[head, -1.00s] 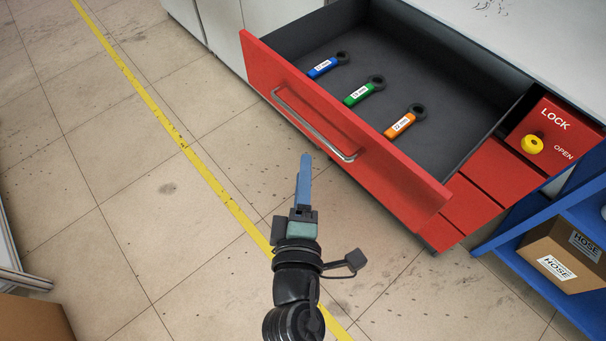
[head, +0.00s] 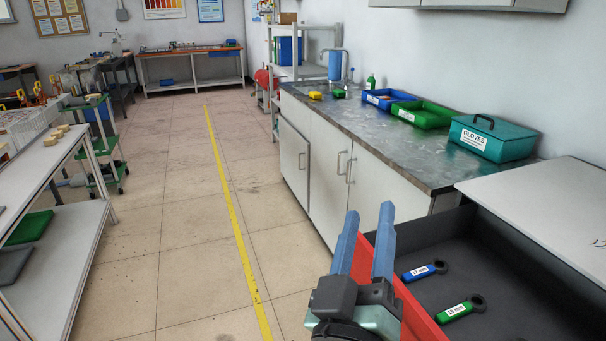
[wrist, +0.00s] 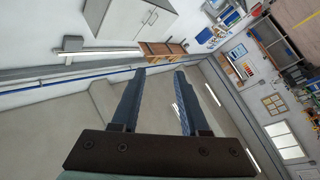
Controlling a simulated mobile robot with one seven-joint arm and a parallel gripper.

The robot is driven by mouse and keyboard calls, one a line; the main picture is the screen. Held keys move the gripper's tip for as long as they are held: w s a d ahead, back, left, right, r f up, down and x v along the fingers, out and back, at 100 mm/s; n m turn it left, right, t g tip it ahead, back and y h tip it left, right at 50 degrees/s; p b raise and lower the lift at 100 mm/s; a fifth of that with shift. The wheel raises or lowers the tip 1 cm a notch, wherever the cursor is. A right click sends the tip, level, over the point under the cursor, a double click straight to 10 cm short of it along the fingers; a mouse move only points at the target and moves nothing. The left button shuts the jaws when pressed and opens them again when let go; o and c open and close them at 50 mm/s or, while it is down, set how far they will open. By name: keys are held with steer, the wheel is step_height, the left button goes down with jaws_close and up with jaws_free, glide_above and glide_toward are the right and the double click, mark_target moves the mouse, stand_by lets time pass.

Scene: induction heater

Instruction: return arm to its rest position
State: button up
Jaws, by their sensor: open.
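My gripper (head: 366,246) is open, with its two blue fingers pointing up and apart and nothing between them. In the head view it stands in front of the open red drawer (head: 416,318) at the lower right. The wrist view also shows my gripper (wrist: 157,100) empty, with walls and the far side of the room beyond it. Most of my arm is below the head view's edge.
The counter (head: 360,118) holds a gloves box (head: 492,138) and two bins. A white shelf cart (head: 75,235) stands at left. The floor (head: 180,215) between is clear.

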steer(key=s+a+r+m+t+y+p, duration=0.1)
steer(key=s+a+r+t+y+p, duration=0.1)
steer(key=r, duration=1)
steer(key=s+a+r+m+t+y+p, duration=0.1)
steer(key=r+p, duration=0.5)
steer(key=r, duration=0.7)
steer(key=s+a+r+m+t+y+p, duration=0.1)
steer(key=s+a+r+t+y+p, duration=0.2)
steer(key=r, duration=1)
steer(key=s+a+t+p, duration=0.1)
steer(key=s, duration=0.1)
steer(key=shift+s+a+m+p, duration=0.3)
steer(key=shift+s+p, duration=0.05)
steer(key=shift+s, duration=0.05)
steer(key=shift+o, duration=0.5)
steer(key=shift+r, duration=0.1)
